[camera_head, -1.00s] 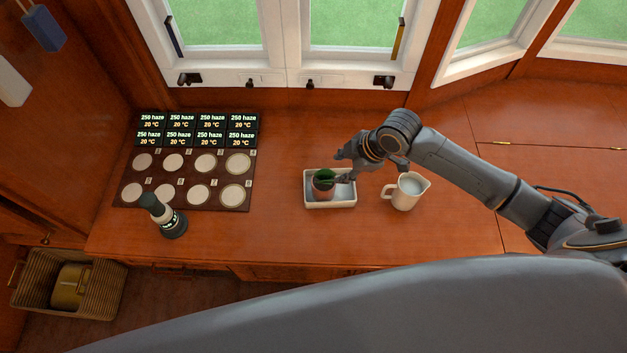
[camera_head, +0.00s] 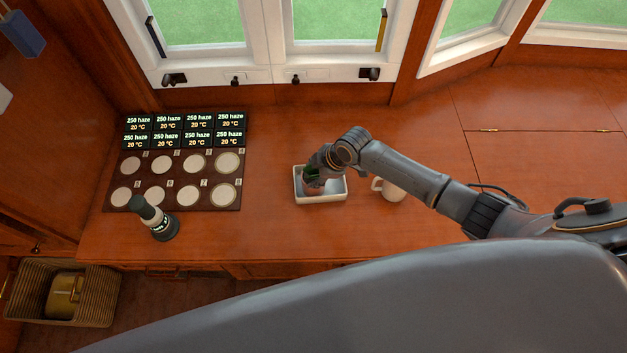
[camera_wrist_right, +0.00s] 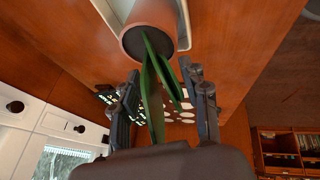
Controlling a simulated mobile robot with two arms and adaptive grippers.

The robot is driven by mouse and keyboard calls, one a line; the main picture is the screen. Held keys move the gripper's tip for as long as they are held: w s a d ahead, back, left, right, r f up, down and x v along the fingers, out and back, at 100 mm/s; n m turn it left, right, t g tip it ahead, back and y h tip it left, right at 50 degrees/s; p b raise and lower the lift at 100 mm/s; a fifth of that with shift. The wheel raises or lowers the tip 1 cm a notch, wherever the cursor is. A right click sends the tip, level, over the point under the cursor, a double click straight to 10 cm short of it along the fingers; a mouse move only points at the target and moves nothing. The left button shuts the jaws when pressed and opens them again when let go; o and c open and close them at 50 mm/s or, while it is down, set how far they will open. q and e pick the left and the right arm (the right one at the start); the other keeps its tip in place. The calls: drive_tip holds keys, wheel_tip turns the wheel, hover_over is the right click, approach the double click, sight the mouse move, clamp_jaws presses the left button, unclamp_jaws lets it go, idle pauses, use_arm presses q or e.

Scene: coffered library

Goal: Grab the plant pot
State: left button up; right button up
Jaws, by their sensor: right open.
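The plant pot (camera_head: 309,187) is a small terracotta pot with green leaves, standing in a white rectangular tray (camera_head: 328,199) on the wooden counter. My right gripper (camera_head: 313,172) is over the tray at the plant and partly hides it. In the right wrist view the pot (camera_wrist_right: 150,27) is just beyond the fingertips, and the long green leaves (camera_wrist_right: 152,95) reach back between the fingers. The right gripper (camera_wrist_right: 160,80) is open, with a finger on each side of the leaves and apart from the pot. My left gripper is not in view.
A white pitcher (camera_head: 391,190) stands right of the tray, partly under my right forearm. Left are a dark panel (camera_head: 174,204) with several pale discs and small displays, and a dark cylindrical device (camera_head: 157,222). A wicker basket (camera_head: 98,296) is at the lower left. Windows line the back.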

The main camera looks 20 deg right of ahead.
drive_tip(key=shift+c, duration=0.2)
clamp_jaws()
drive_tip(key=shift+r, duration=0.1)
idle(0.4)
